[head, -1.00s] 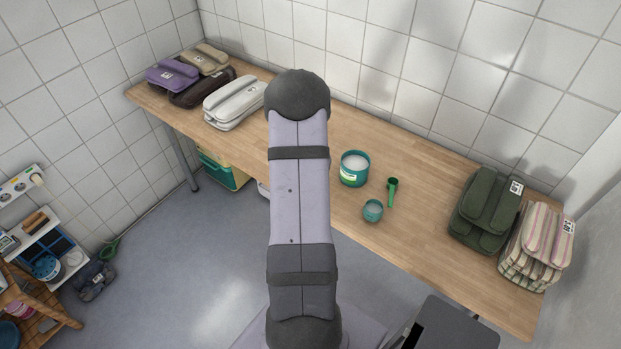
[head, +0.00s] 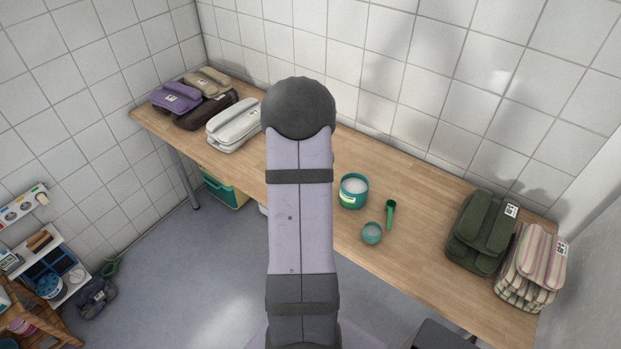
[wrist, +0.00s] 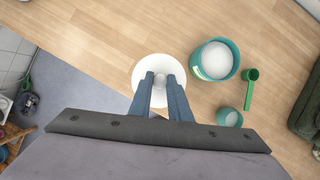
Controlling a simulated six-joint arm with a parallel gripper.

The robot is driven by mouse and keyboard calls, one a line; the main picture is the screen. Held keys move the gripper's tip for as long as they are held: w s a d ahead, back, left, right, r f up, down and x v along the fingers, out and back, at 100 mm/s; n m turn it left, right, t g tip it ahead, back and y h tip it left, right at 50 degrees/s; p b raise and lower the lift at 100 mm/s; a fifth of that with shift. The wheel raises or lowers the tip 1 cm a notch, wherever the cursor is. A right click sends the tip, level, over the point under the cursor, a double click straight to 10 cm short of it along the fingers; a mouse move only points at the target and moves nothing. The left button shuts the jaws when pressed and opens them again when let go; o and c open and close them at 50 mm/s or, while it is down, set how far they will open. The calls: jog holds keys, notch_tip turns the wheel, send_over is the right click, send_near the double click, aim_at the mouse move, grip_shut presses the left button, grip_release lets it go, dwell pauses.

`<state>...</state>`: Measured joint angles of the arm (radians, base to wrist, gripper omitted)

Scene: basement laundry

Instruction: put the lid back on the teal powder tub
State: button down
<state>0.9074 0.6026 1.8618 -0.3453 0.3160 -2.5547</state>
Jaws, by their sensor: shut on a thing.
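The teal powder tub (head: 353,192) stands open on the wooden table, with white powder inside and a pale label on its side. It also shows in the wrist view (wrist: 233,72). In the wrist view my gripper (wrist: 160,80) is shut on the knob of a round white lid (wrist: 147,68). The lid is to the left of the tub and apart from it; its exact height over the table is hard to tell. In the head view my arm hides the gripper and the lid.
A green scoop (head: 390,214) and a small teal cup (head: 371,233) with pale contents are close to the tub. Folded bundles (head: 480,232) lie at the table's right end, and a white one (head: 235,125) with others at the left. Bare table (head: 425,235) lies between cup and right bundles.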

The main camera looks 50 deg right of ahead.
jog(key=s+d+r+m+g+p, duration=0.2)
jog(key=s+d+r+m+p, duration=0.2)
jog(key=s+d+m+p, duration=0.2)
jog(key=shift+s+d+r+m+g, duration=0.4)
jog(key=shift+s+d, duration=0.85)
jog(key=shift+d, duration=0.9)
jog(key=shift+f, duration=0.15)
notch_tip(320, 180, down, 6)
jog(key=b, duration=0.5)
jog(key=shift+f, duration=0.1)
